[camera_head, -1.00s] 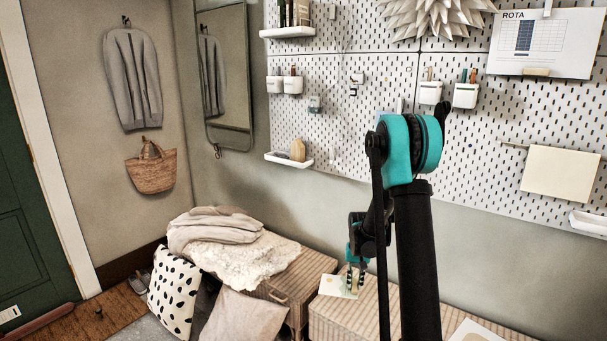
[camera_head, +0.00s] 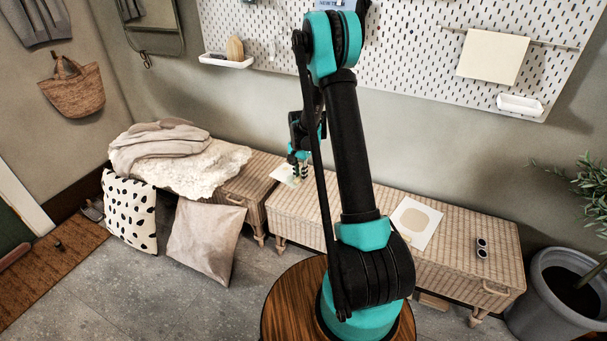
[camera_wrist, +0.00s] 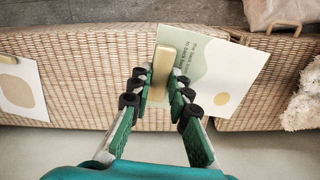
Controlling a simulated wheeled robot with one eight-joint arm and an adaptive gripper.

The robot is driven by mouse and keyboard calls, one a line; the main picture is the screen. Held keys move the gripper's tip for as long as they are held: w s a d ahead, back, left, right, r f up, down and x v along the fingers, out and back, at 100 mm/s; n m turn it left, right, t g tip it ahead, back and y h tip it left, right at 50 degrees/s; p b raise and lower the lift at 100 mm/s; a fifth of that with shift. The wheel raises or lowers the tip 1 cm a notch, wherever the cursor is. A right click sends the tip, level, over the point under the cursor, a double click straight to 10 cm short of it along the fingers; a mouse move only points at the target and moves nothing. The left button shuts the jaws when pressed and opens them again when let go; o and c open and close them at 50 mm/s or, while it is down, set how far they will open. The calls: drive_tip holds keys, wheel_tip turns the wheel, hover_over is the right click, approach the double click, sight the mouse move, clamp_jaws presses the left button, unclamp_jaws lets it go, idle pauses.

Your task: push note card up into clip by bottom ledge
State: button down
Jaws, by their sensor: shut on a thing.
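The note card (camera_wrist: 212,72) is pale cream with green shapes, a yellow dot and small printed text. It shows in the wrist view just beyond my fingers, above the wicker bench. A tan, wood-coloured ledge (camera_wrist: 164,66) runs along one end of it. My gripper (camera_wrist: 158,92) is shut on this ledge, with a finger on either side. In the head view the card (camera_head: 286,174) is a small pale patch below my gripper (camera_head: 299,166), at the left end of the middle bench. I cannot make out the clip.
The wicker bench (camera_head: 380,203) holds a white print (camera_head: 417,222) and sunglasses (camera_head: 482,248). A pegboard (camera_head: 420,52) hangs above, with a blank sheet (camera_head: 493,58) and small trays. Cushions (camera_head: 203,240) lean at left; a potted plant (camera_head: 572,283) stands right.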

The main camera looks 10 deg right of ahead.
sight(291, 200)
drive_tip(key=shift+w+a+f+m, duration=0.45)
drive_tip(key=shift+w+f+m, duration=1.05)
drive_tip(key=shift+f+m, duration=1.45)
drive_tip(key=shift+w+a+f+m, duration=0.45)
drive_tip(key=shift+w+f+m, duration=1.05)
drive_tip(key=shift+f+m, duration=1.45)
drive_tip(key=shift+w+a+f+m, duration=0.45)
drive_tip(key=shift+w+f+m, duration=1.35)
drive_tip(key=shift+f, duration=2)
drive_tip(key=shift+s+m, duration=0.3)
drive_tip(key=c, duration=1.3)
unclamp_jaws()
drive_tip(key=shift+c, duration=0.2)
wheel_tip(291, 200, up, 12)
